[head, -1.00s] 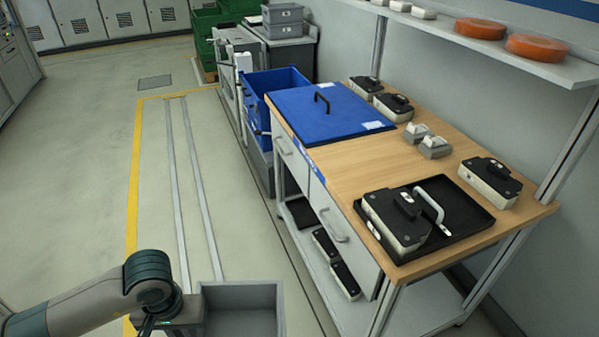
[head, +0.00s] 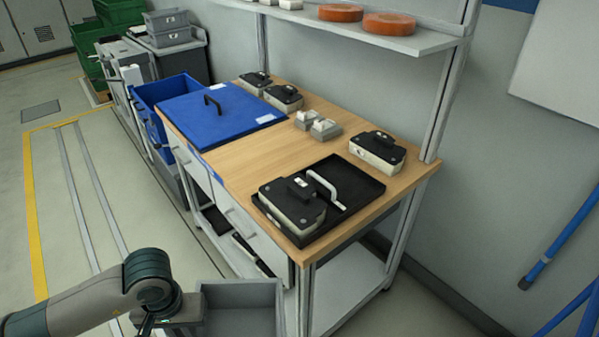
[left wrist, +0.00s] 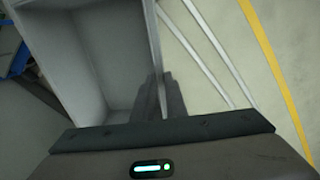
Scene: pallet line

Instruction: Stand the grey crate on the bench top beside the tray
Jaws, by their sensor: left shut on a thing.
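The grey crate (head: 241,294) is at the bottom of the head view, open at the top and empty as far as I see. My left gripper (left wrist: 160,95) is shut on the crate's wall; the crate (left wrist: 105,50) fills the left half of the left wrist view. In the head view the crate is in front of the bench, lower than its top. The bench top (head: 256,150) is light wood. The black tray (head: 352,198) lies at its near right corner, with a black-and-white unit and a pale handle in it. My right gripper is not in view.
A blue lid with a handle (head: 220,113) covers the bench's far left. Several black-and-white units and small grey blocks (head: 318,125) stand along the back. Bare wood shows between lid and tray. A shelf (head: 390,38) with orange discs hangs above the back edge.

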